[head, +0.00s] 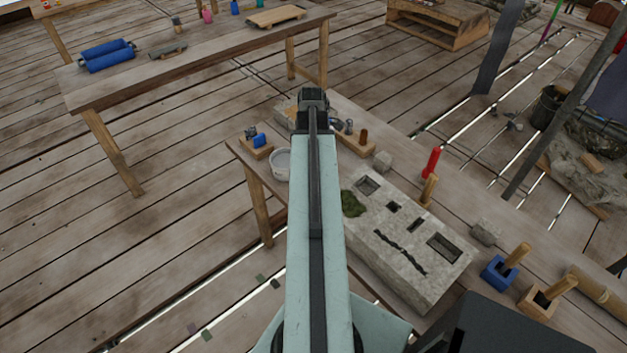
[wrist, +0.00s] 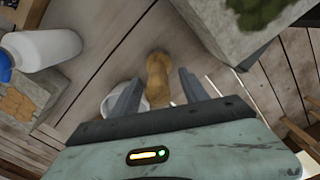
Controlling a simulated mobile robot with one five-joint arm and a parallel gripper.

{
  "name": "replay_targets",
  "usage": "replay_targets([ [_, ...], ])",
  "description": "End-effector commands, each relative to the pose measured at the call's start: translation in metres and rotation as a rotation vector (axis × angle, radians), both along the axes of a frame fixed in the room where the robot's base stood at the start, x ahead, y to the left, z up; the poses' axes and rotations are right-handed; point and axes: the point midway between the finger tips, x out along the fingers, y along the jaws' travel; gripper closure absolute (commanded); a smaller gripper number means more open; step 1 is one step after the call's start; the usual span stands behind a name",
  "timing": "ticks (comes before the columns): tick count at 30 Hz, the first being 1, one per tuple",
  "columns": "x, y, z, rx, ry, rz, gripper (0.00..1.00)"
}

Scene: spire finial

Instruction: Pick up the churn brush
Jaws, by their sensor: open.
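A tan, rounded wooden handle (wrist: 158,82) shows between the two fingers of my gripper (wrist: 161,88) in the wrist view. It looks like the churn brush, but no bristles show, so I cannot be sure. The fingers are apart, with visible space on both sides of the handle, and hold nothing. In the head view, my gripper (head: 313,98) is over the far end of the near workbench. My arm hides what lies directly below it there, and I cannot pick out the brush in that view.
A white pot (head: 280,163) stands left of my arm on the workbench. A mossy stone block (head: 400,250) with cut recesses lies to the right. A red cylinder (head: 432,162) stands beyond it. Another table (head: 200,62) stands at the upper left, with bare floor between.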

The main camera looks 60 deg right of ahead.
Motion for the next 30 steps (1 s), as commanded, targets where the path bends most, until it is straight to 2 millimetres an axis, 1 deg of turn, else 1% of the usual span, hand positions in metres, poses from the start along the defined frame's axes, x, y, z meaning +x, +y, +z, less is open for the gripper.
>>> replay_targets([
  [1, -0.001, -0.002, -0.016, 0.000, 0.000, 0.000, 0.47],
  [3, -0.002, -0.004, -0.030, 0.000, 0.000, 0.000, 0.47],
  [6, -0.002, -0.004, -0.044, 0.000, 0.000, 0.000, 0.47],
  [8, -0.002, -0.004, -0.046, 0.000, 0.000, 0.000, 0.47],
  [14, -0.002, -0.004, -0.042, 0.000, 0.000, -0.001, 0.47],
  [15, -0.002, -0.004, -0.041, 0.000, 0.000, -0.001, 0.59],
  [17, -0.002, -0.004, -0.041, 0.000, 0.000, -0.001, 0.75],
  [18, -0.002, -0.004, -0.041, 0.000, 0.000, -0.001, 0.86],
  [19, -0.002, -0.004, -0.041, 0.000, 0.000, -0.001, 0.95],
  [20, -0.002, -0.004, -0.041, 0.000, 0.000, -0.001, 1.00],
  [27, -0.002, -0.004, -0.041, 0.000, 0.000, -0.002, 1.00],
  [30, -0.002, -0.004, -0.038, 0.000, 0.000, -0.002, 1.00],
])
